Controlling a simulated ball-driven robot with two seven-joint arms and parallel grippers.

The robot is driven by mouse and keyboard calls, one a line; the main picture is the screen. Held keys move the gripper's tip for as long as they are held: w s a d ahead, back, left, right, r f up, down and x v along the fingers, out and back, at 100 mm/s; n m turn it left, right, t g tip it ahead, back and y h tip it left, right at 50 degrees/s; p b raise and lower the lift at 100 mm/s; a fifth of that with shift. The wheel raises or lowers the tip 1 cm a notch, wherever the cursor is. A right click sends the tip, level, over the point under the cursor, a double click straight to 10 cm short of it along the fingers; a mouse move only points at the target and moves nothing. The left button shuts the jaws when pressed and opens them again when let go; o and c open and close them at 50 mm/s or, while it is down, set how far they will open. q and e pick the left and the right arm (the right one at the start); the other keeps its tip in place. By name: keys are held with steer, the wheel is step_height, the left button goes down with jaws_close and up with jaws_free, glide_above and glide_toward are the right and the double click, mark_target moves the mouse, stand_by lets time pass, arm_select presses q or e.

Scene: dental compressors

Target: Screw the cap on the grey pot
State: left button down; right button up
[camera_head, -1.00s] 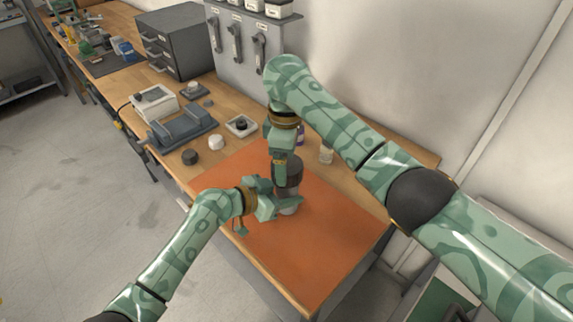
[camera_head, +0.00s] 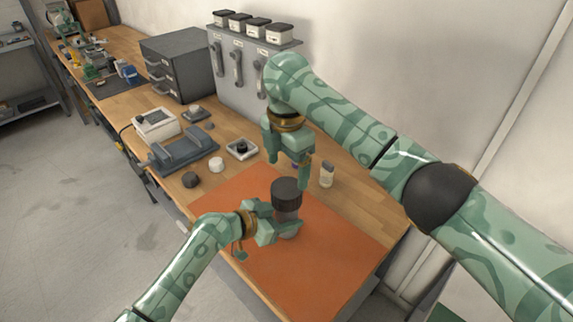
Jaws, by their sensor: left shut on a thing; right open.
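The grey pot (camera_head: 287,219) stands upright on the orange mat (camera_head: 300,275). A dark cap (camera_head: 286,189) sits on top of it; whether it is threaded tight I cannot tell. My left gripper (camera_head: 287,229) comes in from the left, low on the pot, and is shut on its body. My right gripper (camera_head: 288,170) is open and empty, pointing down just above and behind the cap, apart from it.
A small white bottle (camera_head: 326,175) stands right of my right gripper. Left are a dark cap (camera_head: 190,179), a white cap (camera_head: 216,165), a white tray (camera_head: 241,149) and a grey cradle (camera_head: 184,148). The mat's front is clear.

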mark_target(287, 188)
steer(key=shift+n, duration=0.7)
steer(key=shift+s+f, duration=0.1)
steer(key=shift+f, duration=3.9)
steer(key=c, duration=1)
steer(key=m, duration=0.5)
steer(key=shift+m, duration=0.3)
steer(key=m, duration=0.3)
steer(key=shift+a, duration=0.1)
steer(key=o, duration=1.2)
steer(key=shift+c, duration=0.2)
